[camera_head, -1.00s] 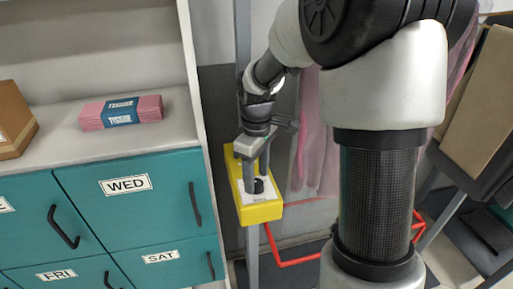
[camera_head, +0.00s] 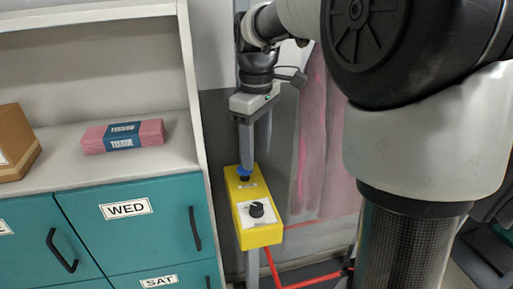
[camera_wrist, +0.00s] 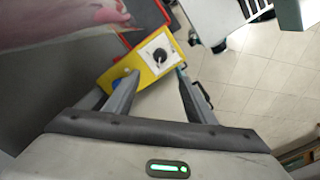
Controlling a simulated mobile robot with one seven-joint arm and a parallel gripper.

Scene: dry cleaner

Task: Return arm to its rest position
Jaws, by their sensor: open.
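My gripper (camera_head: 254,150) is open and empty. In the head view it points down above the far end of a yellow control box (camera_head: 258,234), clear of the black knob (camera_head: 256,209) on its white plate. A blue button (camera_head: 243,171) shows at the box's upper end, close to a fingertip; I cannot tell if they touch. In the wrist view the fingers (camera_wrist: 157,82) stand apart, with the yellow box (camera_wrist: 113,77) and knob (camera_wrist: 160,55) beyond them. My arm fills the right of the head view.
A shelf unit with teal drawers (camera_head: 130,238) stands at left, holding a pink tissue pack (camera_head: 152,132) and a cardboard box (camera_head: 14,140). Pink garments (camera_head: 325,150) hang behind my arm. A red rail (camera_head: 315,281) runs low. Tiled floor (camera_wrist: 260,90) is open at right.

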